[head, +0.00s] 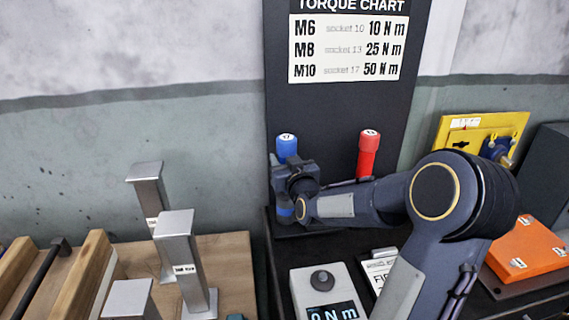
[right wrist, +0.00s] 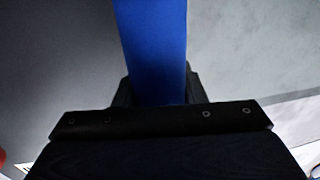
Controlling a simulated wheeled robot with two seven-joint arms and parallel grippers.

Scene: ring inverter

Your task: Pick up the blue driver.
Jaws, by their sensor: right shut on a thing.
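The blue driver (head: 286,145) stands upright at the back of the black bench, in front of the dark torque chart board. Its blue cap shows above my right gripper (head: 290,172), which hides its middle. A blue part shows below the gripper too. In the right wrist view the blue driver (right wrist: 155,50) rises between the two fingers of my right gripper (right wrist: 158,95), which is shut on it. I cannot tell whether its lower end is clear of the bench. My left gripper is in neither view.
A red driver (head: 369,152) stands right of the blue one, behind my right arm. A grey torque readout (head: 322,283) lies in front. Metal posts (head: 178,245) stand on the wooden bench at left. A yellow panel (head: 482,135) and orange case (head: 528,248) are at right.

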